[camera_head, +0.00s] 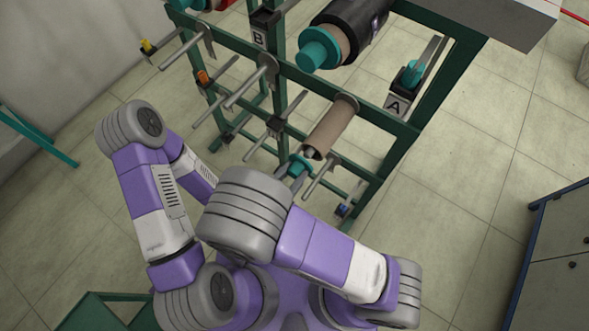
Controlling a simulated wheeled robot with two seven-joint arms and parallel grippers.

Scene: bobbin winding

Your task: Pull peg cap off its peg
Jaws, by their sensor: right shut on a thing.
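My right gripper (288,172) is shut on a small teal peg cap (299,164) at the middle of the rack. The cap sits just in front of the near end of a brown cardboard tube (333,124) that lies on a peg. The grey peg tip (309,153) shows at the tube's end, close to the cap; I cannot tell whether the cap still touches it. The fingers are partly hidden by my right arm. My left arm is folded at the left and its gripper is hidden.
The green rack (398,160) has several bare pegs. A black roll (354,22) with a large teal cap (318,50) is at the top. Another teal cap (411,74) is near the "A" label (396,107). A cabinet (560,250) stands right. The floor between is clear.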

